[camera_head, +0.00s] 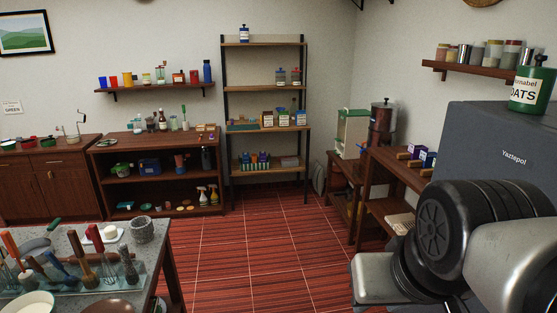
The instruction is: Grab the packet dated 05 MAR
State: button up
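No date can be read on anything in view, so I cannot tell which item is the packet dated 05 MAR. Several small brown and blue packets with white labels (283,118) stand in a row on the metal-framed shelf rack (265,87) at the back. Small purple boxes (427,158) sit on the wooden shelf unit at the right; their labels are too small to read. My arm fills the lower right, and its fingers are not visible.
A stone counter (70,243) with utensils, a bowl and a mortar (142,229) is at the lower left. A tall grey appliance (500,150) bearing a green oats tin (530,88) stands at the right, behind my arm. The red tiled floor (255,255) between is clear.

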aim_at(284, 116)
jog(key=i+u, duration=0.35)
jog(key=i, duration=1.25)
jog(key=i+j+z, duration=0.15)
jog(key=i, duration=1.45)
jog(key=i+j+z, duration=0.2)
jog(key=i, duration=0.25)
jog(key=i+j+z, duration=0.15)
jog(key=i, duration=0.3)
